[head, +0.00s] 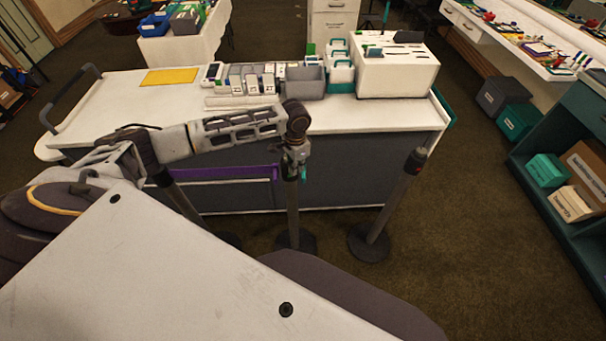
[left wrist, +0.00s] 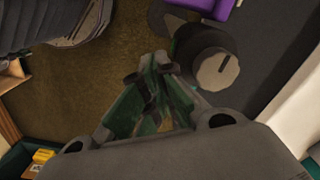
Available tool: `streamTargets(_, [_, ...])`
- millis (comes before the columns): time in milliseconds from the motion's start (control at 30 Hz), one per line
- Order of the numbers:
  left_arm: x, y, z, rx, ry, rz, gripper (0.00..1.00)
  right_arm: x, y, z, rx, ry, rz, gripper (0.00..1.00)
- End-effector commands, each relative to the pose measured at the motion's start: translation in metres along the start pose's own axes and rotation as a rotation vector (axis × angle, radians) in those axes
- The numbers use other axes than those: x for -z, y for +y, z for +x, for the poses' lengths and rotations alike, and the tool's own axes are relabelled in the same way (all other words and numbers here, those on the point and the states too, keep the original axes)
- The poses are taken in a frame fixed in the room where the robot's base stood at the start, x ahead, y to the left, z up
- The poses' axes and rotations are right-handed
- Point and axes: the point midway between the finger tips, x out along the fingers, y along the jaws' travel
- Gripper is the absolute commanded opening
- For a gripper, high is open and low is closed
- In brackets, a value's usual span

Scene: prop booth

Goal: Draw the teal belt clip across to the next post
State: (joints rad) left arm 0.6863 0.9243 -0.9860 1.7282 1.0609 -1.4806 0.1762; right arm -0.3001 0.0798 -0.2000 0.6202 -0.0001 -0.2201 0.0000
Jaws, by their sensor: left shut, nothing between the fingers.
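My left gripper (head: 294,166) is at the head of the middle post (head: 292,205). It is shut and empty, and its fingers (left wrist: 145,100) point beside the round post top (left wrist: 216,70) in the left wrist view. A purple belt (head: 225,173) runs from the left post (head: 190,202) to the middle post. A small teal bit (head: 303,174) shows at the middle post just below the gripper; it may be the belt clip, mostly hidden. The right post (head: 393,200) stands apart, tilted in the picture, with a red mark near its dark top. My right gripper is out of view.
A white-topped cart (head: 120,115) stands behind the posts, holding grey bins (head: 305,82), a yellow sheet (head: 170,76) and a white slotted box (head: 397,72). A teal shelf (head: 545,205) with boxes is at the right. Carpet between the right post and the shelf is clear.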

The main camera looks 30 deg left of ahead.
Motion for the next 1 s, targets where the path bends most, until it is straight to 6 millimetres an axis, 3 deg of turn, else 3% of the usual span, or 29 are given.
streamTargets(367, [0.000,0.000,0.001,0.000,0.000,0.000,0.00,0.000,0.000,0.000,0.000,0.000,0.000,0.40])
streamTargets(1000, [0.000,0.000,0.020,0.000,0.000,-0.001,0.00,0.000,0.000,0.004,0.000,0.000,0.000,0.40])
